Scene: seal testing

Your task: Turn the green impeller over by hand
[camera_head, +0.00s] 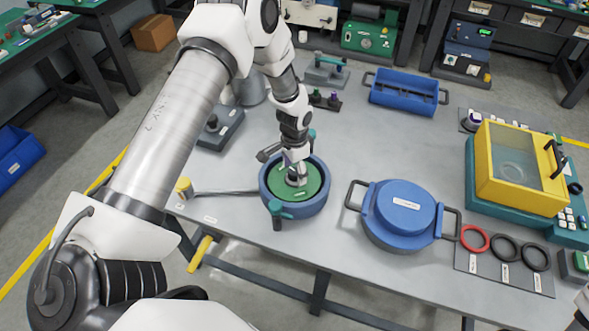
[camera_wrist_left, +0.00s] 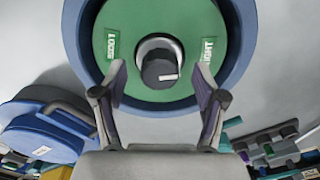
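The green impeller (camera_head: 315,188) is a flat disc inside a round blue housing (camera_head: 268,201) near the table's front edge. My left gripper (camera_head: 296,178) is over the hub. In the left wrist view its two fingers (camera_wrist_left: 160,70) are apart, one on either side of the hub, with visible gaps. Whether the fingertips reach down beside the hub is hard to tell. My right gripper is not in view.
Teal clamp handles (camera_head: 279,209) stick out from the housing. A blue lidded pot (camera_head: 401,207) stands to the right, with red (camera_head: 474,238) and black seal rings beyond it. A yellow-lidded box (camera_head: 519,168) is at the right. A long rod (camera_head: 225,193) lies left of the housing.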

